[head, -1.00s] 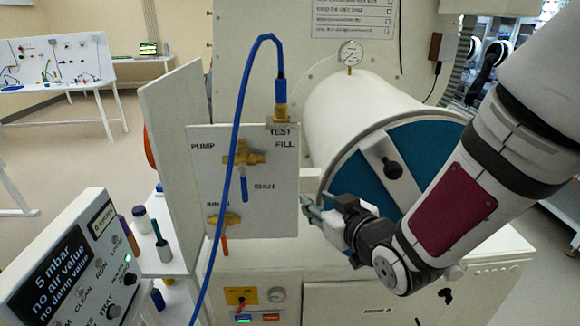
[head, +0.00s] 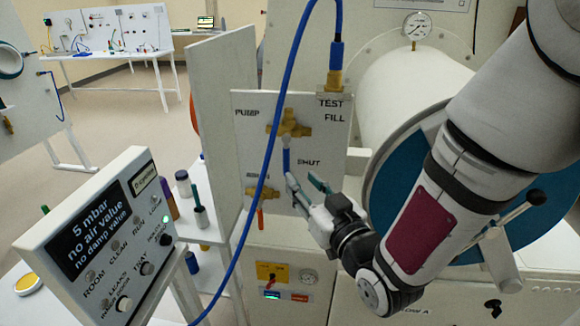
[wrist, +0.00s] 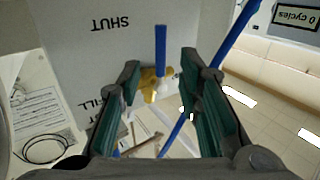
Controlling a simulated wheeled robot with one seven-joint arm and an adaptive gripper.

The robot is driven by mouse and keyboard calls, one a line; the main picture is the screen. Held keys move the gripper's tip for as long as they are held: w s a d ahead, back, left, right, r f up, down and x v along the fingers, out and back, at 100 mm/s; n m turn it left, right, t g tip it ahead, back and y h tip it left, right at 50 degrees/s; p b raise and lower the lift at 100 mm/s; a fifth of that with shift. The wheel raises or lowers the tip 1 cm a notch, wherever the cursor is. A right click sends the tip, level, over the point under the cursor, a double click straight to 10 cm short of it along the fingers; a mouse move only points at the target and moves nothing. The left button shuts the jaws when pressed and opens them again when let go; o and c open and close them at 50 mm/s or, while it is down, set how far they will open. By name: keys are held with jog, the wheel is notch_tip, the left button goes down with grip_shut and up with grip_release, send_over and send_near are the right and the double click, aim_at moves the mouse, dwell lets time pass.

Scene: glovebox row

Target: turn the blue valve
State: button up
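The blue valve is a brass body (head: 290,122) with a blue lever (head: 286,158) on the white panel (head: 318,148). The lever hangs straight down, beside the word SHUT. My gripper (head: 301,178) is open and empty, just below and right of the lever's lower end in the head view. In the wrist view, the blue lever (wrist: 160,50) and its brass body (wrist: 152,84) show in the gap between the two fingers of my gripper (wrist: 160,68). I see no contact with the lever.
A blue hose (head: 270,140) hangs in front of the panel, left of the lever. A lower valve with an orange handle (head: 260,218) is close by. A control box (head: 105,240) stands at front left. A chamber with a blue door (head: 400,180) is at right.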

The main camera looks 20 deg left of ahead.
aim_at(288, 165)
jog(key=p+x, duration=0.1)
jog(key=x, duration=0.8)
jog(key=shift+s, duration=0.1)
jog(key=shift+c, duration=0.2)
grip_shut()
